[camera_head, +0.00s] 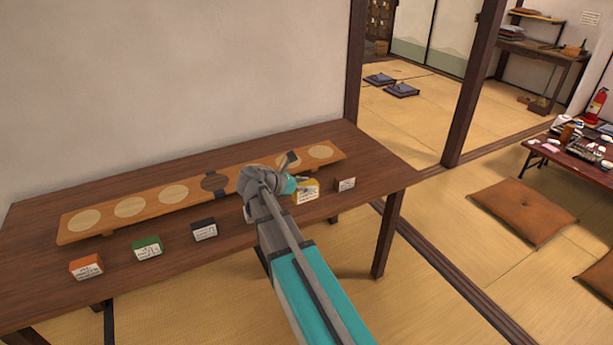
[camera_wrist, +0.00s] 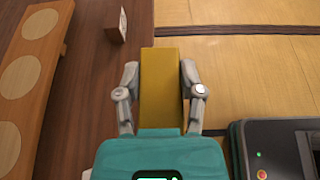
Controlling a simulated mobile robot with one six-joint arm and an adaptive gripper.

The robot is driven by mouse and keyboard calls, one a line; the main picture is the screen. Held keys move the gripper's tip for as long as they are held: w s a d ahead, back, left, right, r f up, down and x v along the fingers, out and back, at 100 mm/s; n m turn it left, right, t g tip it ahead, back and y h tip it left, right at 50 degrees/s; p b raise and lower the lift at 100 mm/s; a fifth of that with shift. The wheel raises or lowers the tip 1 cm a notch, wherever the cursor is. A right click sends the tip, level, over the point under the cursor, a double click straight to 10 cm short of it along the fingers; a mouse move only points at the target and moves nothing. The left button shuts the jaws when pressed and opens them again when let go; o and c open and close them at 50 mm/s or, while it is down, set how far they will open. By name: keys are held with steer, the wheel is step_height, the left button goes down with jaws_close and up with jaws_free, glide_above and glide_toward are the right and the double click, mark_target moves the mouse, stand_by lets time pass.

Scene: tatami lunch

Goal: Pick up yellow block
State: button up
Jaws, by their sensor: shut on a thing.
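The yellow block (camera_head: 312,188) is near the front edge of the dark wooden table, toward its right end, with a white label on its front face. My gripper (camera_head: 297,186) reaches it from the left and partly covers it in the head view. In the wrist view the yellow block (camera_wrist: 161,85) stands between the two fingers of my gripper (camera_wrist: 160,92), one finger against each side. The gripper is shut on it. I cannot tell whether the block touches the table.
Orange (camera_head: 86,267), green (camera_head: 147,247) and black (camera_head: 204,229) blocks stand left along the table's front. A brown block (camera_head: 345,184) stands close to the right. A raised board (camera_head: 100,216) with round pale spots lies behind. The table's edge (camera_head: 412,182) is near.

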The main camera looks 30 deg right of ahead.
steer(key=shift+s+a+r, duration=0.15)
steer(key=shift+s+r, duration=0.05)
steer(key=shift+s, duration=0.2)
steer(key=shift+s+a+r, duration=0.15)
steer(key=shift+s+r, duration=0.05)
steer(key=shift+s, duration=0.2)
steer(key=shift+r+p, duration=0.1)
steer(key=shift+p, duration=0.2)
